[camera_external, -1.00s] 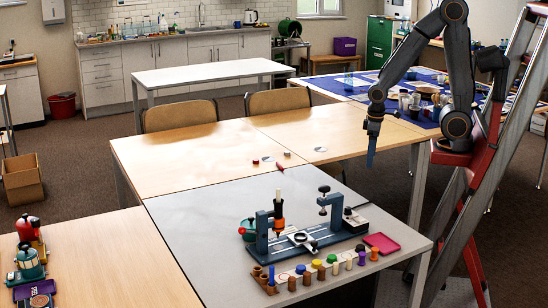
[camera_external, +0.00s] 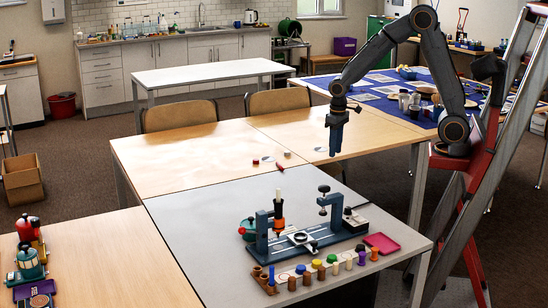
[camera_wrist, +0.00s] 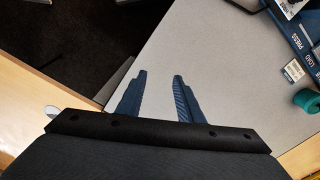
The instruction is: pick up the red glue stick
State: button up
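My gripper (camera_external: 335,153) hangs fingers-down above the tables, to the right of these red things. The wrist view shows its two blue fingers (camera_wrist: 159,74) apart with nothing between them. No red thing shows in the wrist view.
A blue press-like fixture (camera_external: 295,240) stands on the grey table (camera_external: 190,220), with a row of coloured pegs before it and a magenta tray (camera_external: 382,243) at its right. Its edge and a teal ring (camera_wrist: 307,101) show in the wrist view. The rear wooden tables are mostly clear.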

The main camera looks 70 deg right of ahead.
jog(key=w+d+f+m+b, duration=0.1)
jog(key=w+d+m, duration=0.15)
jog(key=w, duration=0.45)
jog(key=w+d+f+m+b, duration=0.1)
jog(key=w+d+f, duration=0.15)
jog(key=w, duration=0.55)
jog(key=m+b, duration=0.2)
jog(key=m, duration=0.2)
send_near(280, 166)
jog(key=shift+w+d+f+m, duration=0.1)
jog(key=shift+d+m, duration=0.15)
jog(key=shift+d, duration=0.15)
jog(key=shift+f, duration=0.25)
jog(key=shift+w+d+f+p, duration=0.1)
jog(key=shift+f+p, duration=0.35)
jog(key=shift+f, duration=1.3)
jog(key=shift+w+f+p, duration=0.1)
jog(key=shift+f+p, duration=0.35)
jog(key=shift+f, duration=1.3)
grip_shut()
